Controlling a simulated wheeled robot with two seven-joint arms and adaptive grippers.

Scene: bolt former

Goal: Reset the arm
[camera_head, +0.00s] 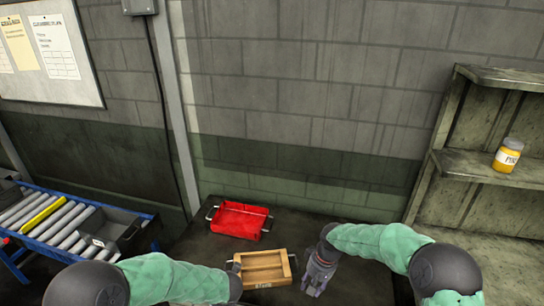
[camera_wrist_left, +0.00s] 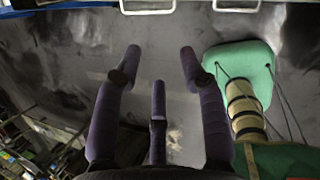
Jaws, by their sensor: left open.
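My left arm, in a green sleeve, comes in at the bottom left of the head view; its gripper is hidden there. The left wrist view shows my left gripper (camera_wrist_left: 160,64) with its dark fingers spread apart and nothing between them, over a grey, stained surface. My right arm, also green-sleeved, comes in from the right of the head view. My right gripper (camera_head: 318,279) points down just right of the wooden tray (camera_head: 287,270). Its fingers are too small to tell whether they are open or shut.
A red tray (camera_head: 240,220) with side handles sits behind the wooden tray on the dark table. A roller conveyor (camera_head: 50,222) is at left. A shelf (camera_head: 470,165) with a yellow jar (camera_head: 507,156) stands at right. Metal handles show atop the left wrist view.

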